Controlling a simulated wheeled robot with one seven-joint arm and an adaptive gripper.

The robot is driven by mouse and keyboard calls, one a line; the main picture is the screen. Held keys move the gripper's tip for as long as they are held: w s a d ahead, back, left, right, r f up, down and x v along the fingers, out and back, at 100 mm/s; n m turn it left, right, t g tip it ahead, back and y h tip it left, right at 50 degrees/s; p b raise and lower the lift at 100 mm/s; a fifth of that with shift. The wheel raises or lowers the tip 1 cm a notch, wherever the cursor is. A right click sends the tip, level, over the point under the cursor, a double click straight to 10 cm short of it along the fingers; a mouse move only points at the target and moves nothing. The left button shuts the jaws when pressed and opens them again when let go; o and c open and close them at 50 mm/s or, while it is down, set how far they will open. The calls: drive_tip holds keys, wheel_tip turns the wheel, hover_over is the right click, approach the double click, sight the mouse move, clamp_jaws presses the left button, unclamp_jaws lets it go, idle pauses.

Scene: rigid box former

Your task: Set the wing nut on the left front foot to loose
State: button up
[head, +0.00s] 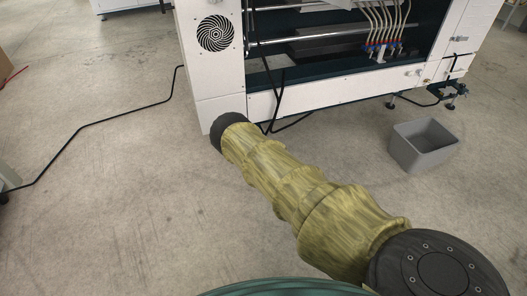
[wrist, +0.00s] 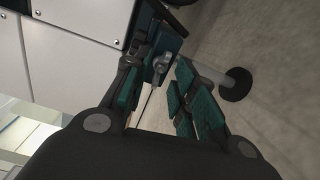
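In the wrist view my gripper (wrist: 157,74) is open, with its two teal-padded fingers apart. A small grey metal part that looks like the wing nut (wrist: 161,63) shows between the fingertips; I cannot tell if either finger touches it or which way it is set. The foot (wrist: 236,85) has a light stem and a round black pad on the floor, to the right of the fingers. In the head view my arm hides the gripper and this foot.
The white machine (head: 222,108) stands at the back, its lower panel near my wrist. A grey bin (head: 423,147) stands on the floor at right. A black cable (head: 120,113) runs across the floor at left. The floor around my arm is otherwise clear.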

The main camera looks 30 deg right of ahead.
drive_tip(key=v, duration=1.2)
drive_tip(key=shift+f, duration=0.1)
